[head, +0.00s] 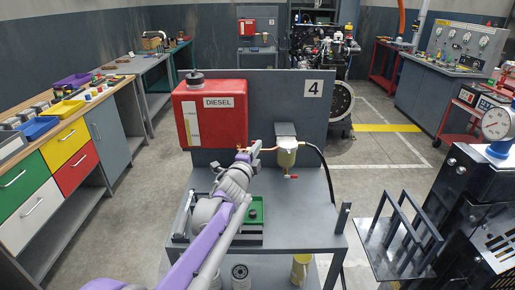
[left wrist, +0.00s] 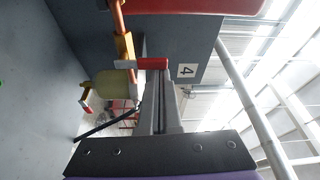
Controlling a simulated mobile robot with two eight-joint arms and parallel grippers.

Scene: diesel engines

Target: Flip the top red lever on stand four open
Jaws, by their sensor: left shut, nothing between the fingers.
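Stand four shows in the head view, with a grey back panel (head: 290,95) marked 4 and a red DIESEL tank (head: 212,125). In the left wrist view the top red lever (left wrist: 152,63) sits on a brass valve (left wrist: 124,45) in the copper pipe. Its red end is right at the tips of my left gripper (left wrist: 158,72); I cannot tell whether they touch. In the head view my left gripper (head: 248,151) is shut and empty in front of the pipe, and hides this lever. A lower red lever (head: 291,177) hangs under the filter bowl (head: 287,157). My right gripper is out of view.
The stand's shelf (head: 300,225) carries a green tray (head: 253,212) under my left arm. A black hose (head: 326,170) curves down right of the filter. A black machine with a gauge (head: 497,123) stands at the right, a workbench with drawers (head: 75,140) at the left.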

